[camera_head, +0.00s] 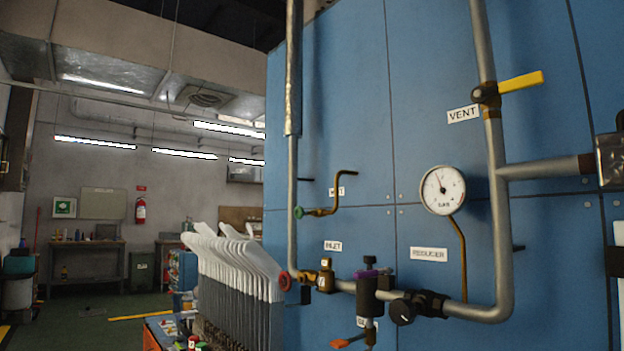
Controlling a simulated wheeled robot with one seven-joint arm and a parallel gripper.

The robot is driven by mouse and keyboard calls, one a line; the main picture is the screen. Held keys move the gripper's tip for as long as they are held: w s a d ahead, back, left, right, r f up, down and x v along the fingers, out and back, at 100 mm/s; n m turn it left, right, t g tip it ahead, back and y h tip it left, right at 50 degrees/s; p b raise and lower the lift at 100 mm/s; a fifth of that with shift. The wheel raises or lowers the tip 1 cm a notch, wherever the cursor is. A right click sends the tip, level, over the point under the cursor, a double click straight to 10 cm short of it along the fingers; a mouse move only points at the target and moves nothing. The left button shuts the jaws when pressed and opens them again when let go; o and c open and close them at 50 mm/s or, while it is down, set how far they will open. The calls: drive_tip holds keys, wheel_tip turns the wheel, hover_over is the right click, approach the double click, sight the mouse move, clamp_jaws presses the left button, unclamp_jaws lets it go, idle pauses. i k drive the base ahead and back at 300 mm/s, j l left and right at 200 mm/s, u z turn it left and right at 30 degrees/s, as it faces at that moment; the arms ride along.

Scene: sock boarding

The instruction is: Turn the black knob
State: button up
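A round black knob (402,312) faces me on the front of a black valve body (432,303). The body sits on the lower run of a grey pipe (483,313), below the REDUCER label (429,254). The knob has a light mark on its face; its exact setting is too small to read. Nothing touches the knob in this view. My gripper is not seen.
A gauge (442,190) and yellow-handled VENT valve (521,83) are above. A rack of white sock-shaped boards (236,250) stands left.

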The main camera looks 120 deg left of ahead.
sight(402, 313)
drive_tip(key=u, duration=3.8)
drive_tip(key=i+l+u, duration=0.1)
drive_tip(key=i+l, duration=0.2)
drive_tip(key=j+z, duration=0.5)
drive_tip(key=j, duration=0.85)
